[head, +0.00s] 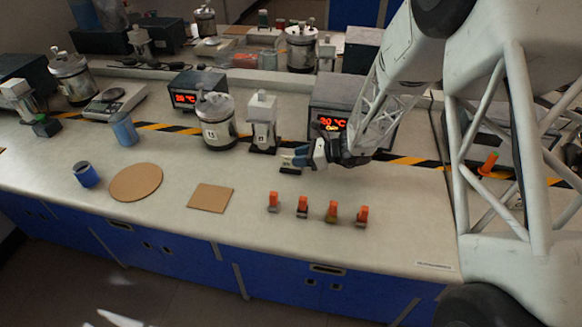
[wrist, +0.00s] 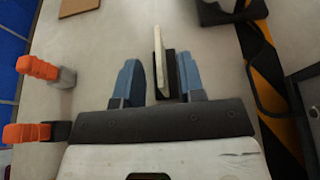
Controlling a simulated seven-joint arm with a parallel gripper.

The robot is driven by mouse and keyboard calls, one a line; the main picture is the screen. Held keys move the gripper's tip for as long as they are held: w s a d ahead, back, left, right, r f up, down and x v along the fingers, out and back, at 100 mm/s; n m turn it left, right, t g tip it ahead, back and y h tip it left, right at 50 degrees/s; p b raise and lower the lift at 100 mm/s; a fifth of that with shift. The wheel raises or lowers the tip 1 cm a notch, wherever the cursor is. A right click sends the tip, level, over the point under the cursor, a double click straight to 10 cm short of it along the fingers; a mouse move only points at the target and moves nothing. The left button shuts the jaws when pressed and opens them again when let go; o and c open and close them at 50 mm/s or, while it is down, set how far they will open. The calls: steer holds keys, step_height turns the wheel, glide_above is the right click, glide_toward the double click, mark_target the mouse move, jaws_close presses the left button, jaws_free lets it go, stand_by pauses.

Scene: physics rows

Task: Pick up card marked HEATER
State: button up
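A thin pale card (wrist: 158,48) stands edge-on in a dark holder (wrist: 165,80) in the wrist view. Its face is turned away, so I cannot read any marking on it. My gripper (wrist: 161,62) is open, with one blue finger on each side of the card. A gap shows between the left finger and the card; the right finger is closer to the holder. In the head view my gripper (head: 296,157) is low over the bench, at a small pale card (head: 287,151) in front of the heater box (head: 330,104) with a red display.
Several orange-topped small items (head: 302,206) stand in a row nearer the bench's front edge. A square brown board (head: 210,197) and a round one (head: 136,182) lie to the left. A white-topped device (head: 262,120) and a metal canister (head: 216,122) stand close behind my gripper.

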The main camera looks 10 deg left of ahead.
mark_target(291, 164)
steer(key=shift+x, duration=1.65)
jaws_close()
